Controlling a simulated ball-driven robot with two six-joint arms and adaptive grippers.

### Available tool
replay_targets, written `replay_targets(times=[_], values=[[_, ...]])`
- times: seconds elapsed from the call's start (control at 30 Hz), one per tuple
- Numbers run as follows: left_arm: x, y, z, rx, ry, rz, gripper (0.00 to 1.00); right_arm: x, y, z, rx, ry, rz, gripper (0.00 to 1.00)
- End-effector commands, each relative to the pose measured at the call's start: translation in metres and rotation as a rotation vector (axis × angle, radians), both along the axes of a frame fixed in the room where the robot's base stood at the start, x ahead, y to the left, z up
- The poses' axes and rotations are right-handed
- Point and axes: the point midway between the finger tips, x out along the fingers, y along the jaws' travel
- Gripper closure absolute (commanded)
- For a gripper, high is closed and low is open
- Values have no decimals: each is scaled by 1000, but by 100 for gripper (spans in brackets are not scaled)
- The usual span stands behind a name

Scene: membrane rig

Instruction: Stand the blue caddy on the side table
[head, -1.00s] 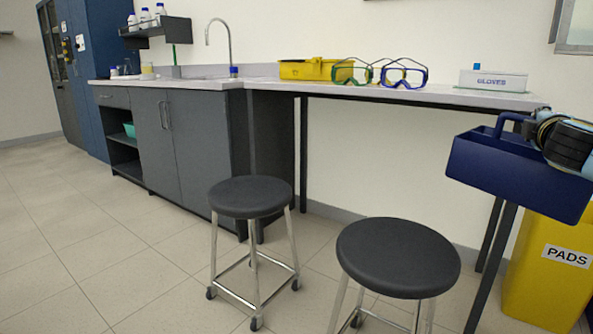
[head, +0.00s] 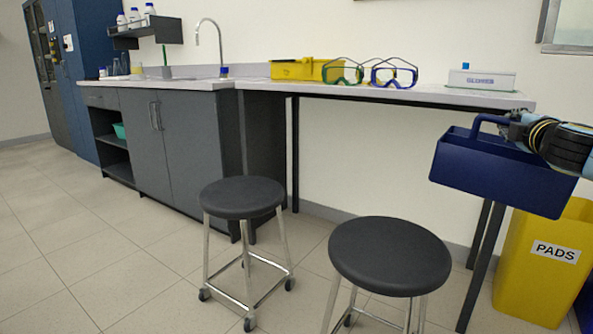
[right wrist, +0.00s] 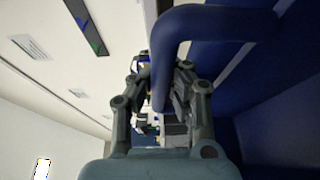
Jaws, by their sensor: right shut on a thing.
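The blue caddy (head: 490,172) hangs in the air at the right of the head view, in front of the long bench's right end. My right gripper (head: 513,128) is shut on the caddy's handle; the arm comes in from the right edge. In the right wrist view the fingers (right wrist: 160,95) are on either side of the blue handle (right wrist: 178,60). The caddy looks roughly level. I cannot pick out a separate side table with certainty. My left gripper is not in view.
The bench (head: 440,94) carries a yellow caddy (head: 297,69), two goggles (head: 392,73) and a gloves box (head: 482,79). Two black stools (head: 242,195) (head: 390,255) stand on the floor before it. A yellow PADS bin (head: 535,270) stands below right of the held caddy.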

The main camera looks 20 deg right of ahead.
Motion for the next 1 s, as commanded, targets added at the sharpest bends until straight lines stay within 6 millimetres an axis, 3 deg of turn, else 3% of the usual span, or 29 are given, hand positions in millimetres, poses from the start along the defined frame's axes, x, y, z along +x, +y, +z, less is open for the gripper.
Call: replay_targets(times=[0.27, 0.5, 0.8, 1.0], values=[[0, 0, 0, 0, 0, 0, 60, 16, 37, -20, 1, -2, 236, 100], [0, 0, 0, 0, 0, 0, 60, 24, 87, -36, 2, -3, 490, 100], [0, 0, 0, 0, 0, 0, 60, 16, 147, -42, 0, -2, 778, 100], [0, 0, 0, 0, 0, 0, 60, -2, 196, -28, -2, -1, 890, 100]])
